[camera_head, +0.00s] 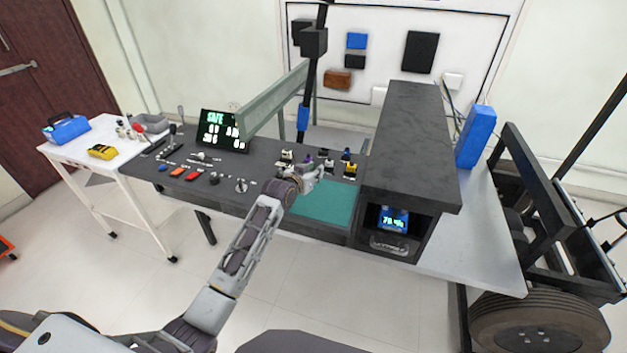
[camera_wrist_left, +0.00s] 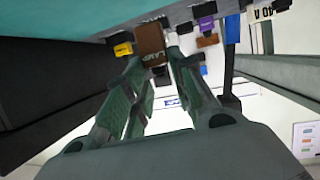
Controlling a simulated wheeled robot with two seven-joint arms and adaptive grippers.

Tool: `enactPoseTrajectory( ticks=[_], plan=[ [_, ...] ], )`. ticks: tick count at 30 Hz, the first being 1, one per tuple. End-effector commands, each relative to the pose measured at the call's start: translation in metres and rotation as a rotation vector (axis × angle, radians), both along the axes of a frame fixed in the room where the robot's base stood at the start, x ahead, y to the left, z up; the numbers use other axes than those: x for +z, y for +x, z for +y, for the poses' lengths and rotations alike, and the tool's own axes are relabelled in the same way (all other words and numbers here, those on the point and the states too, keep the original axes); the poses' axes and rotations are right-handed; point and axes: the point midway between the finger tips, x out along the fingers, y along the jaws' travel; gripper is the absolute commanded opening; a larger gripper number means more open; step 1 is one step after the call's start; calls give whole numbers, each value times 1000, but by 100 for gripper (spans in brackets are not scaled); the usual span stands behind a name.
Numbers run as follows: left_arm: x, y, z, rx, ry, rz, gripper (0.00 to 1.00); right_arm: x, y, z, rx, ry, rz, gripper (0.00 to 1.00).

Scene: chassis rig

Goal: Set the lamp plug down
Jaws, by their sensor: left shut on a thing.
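The lamp plug (camera_wrist_left: 150,40) is a brown block with lettering that reads LAMP, seen in the left wrist view. My left gripper (camera_wrist_left: 157,62) is shut on it, with the plug between the fingertips. In the head view my left gripper (camera_head: 308,180) is over the dark bench by the left edge of the teal mat (camera_head: 325,202). The plug cannot be made out clearly there. Whether the plug touches the surface below cannot be told. My right gripper is not in view.
Several coloured connectors stand behind the gripper, including a yellow one (camera_head: 350,168) that also shows in the left wrist view (camera_wrist_left: 123,49). A dark raised cabinet (camera_head: 412,130) stands right of the mat. A display (camera_head: 222,130) stands at the back left. The mat looks bare.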

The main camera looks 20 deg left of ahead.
Motion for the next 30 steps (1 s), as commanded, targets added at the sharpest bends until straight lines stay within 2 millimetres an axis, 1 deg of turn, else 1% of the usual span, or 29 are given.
enactPoseTrajectory(
  ticks=[6,9,24,25,29,30],
  plan=[
    [-24,0,0,0,-1,2,0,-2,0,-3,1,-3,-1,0],
    [-31,-1,0,0,-1,1,0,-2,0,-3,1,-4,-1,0],
    [-36,0,0,0,0,0,0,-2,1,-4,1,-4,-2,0],
    [-36,0,0,0,0,0,28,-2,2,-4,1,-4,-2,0],
    [-35,0,0,0,0,0,45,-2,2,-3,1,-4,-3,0],
    [-35,0,0,0,0,0,46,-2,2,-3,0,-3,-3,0]
  ],
)
